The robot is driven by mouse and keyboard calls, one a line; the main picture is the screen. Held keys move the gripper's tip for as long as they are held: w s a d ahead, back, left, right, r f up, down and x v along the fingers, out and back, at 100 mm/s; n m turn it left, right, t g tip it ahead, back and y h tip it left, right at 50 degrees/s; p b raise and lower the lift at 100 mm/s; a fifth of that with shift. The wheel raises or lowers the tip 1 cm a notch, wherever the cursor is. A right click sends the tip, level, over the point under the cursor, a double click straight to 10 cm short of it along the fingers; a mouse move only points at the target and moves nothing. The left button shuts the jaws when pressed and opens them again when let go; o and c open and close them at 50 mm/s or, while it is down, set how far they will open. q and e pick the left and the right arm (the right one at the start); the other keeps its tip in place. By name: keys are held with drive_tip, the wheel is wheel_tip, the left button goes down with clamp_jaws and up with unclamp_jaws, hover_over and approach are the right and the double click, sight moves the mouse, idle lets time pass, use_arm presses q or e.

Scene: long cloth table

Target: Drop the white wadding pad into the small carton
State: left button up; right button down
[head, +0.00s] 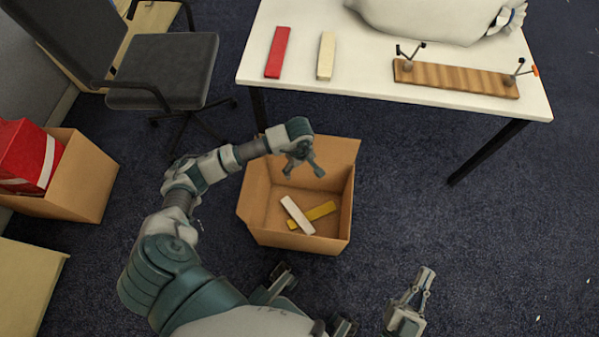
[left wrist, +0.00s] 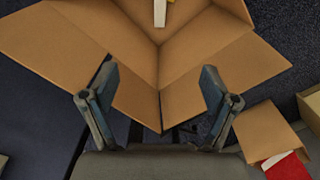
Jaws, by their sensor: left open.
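The small carton (head: 258,215) stands open on the floor in front of the table. The white wadding pad (head: 297,214) lies inside it, across a yellow bar (head: 318,214) near the bottom. In the left wrist view the pad (left wrist: 160,13) shows in part at the top edge, inside the carton (left wrist: 120,30). My left gripper (head: 303,171) is above the carton's far part, open and empty; its fingers also show apart in the left wrist view (left wrist: 155,92). My right gripper (head: 424,283) is low at the right, away from the carton; its opening is unclear.
The white table (head: 350,75) holds a red bar (head: 277,52), a cream bar (head: 326,55), a striped wooden board (head: 455,78) with two small fixtures, and a large white object (head: 430,15). An office chair (head: 160,65) and another box (head: 85,185) with red contents stand left.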

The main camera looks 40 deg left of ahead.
use_arm(q)
wheel_tip(320, 180, up, 7)
drive_tip(key=shift+d+f, duration=0.15)
drive_tip(key=shift+d, duration=0.2)
use_arm(e)
drive_tip(key=shift+d, duration=0.3)
